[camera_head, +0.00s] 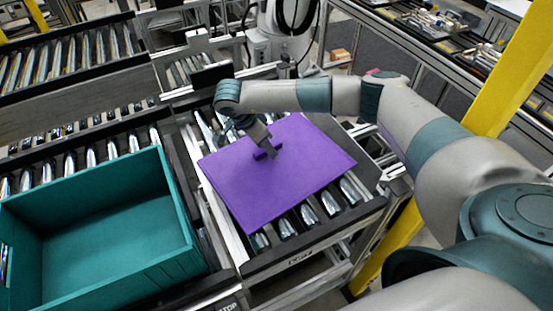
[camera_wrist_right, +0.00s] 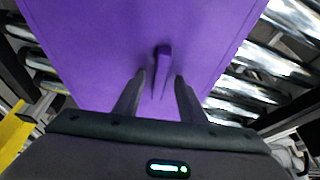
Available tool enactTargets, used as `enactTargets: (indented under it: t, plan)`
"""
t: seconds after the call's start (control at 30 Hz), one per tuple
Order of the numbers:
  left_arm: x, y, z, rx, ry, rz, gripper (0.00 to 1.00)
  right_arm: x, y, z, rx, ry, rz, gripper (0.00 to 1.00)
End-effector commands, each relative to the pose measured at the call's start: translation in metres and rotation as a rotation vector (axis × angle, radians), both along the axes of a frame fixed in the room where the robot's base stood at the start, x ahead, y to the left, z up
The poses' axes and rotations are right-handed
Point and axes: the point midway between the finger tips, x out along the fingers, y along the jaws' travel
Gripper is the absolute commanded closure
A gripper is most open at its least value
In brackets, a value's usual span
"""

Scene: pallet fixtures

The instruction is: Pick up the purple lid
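The purple lid (camera_head: 270,193) is a flat sheet lying on the rollers of the conveyor, and a raised purple handle (camera_wrist_right: 162,62) stands up near its middle. My right gripper (camera_head: 271,153) reaches down over the lid at the handle. In the right wrist view, the two dark fingers (camera_wrist_right: 161,78) are spread, one on each side of the handle, with a gap showing between fingers and handle. My left gripper is in neither view.
An empty teal crate (camera_head: 172,252) stands on the rollers left of the lid. Metal roller conveyors (camera_head: 60,55) run at the upper left. Yellow posts (camera_head: 513,68) stand at the right. Another robot arm's grey base (camera_head: 277,45) is behind the lid.

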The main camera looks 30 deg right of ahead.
Motion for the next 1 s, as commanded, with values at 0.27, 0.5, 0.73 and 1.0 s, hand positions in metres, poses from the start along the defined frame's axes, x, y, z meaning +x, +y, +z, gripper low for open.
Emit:
enactTargets:
  t: [0.27,0.5,0.73,1.0]
  plan:
    - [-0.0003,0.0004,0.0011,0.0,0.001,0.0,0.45,0.0001,-0.0015,-0.0041,-0.001,-0.001,0.0,0.62]
    - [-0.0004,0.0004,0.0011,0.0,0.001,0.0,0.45,0.0001,-0.0014,-0.0036,-0.001,-0.001,0.0,0.62]
    - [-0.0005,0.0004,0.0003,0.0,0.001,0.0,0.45,0.0001,-0.0014,-0.0042,-0.001,0.0,0.0,0.62]
    - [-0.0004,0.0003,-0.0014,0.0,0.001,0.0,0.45,0.0001,-0.0015,-0.0049,-0.001,0.0,0.0,0.77]
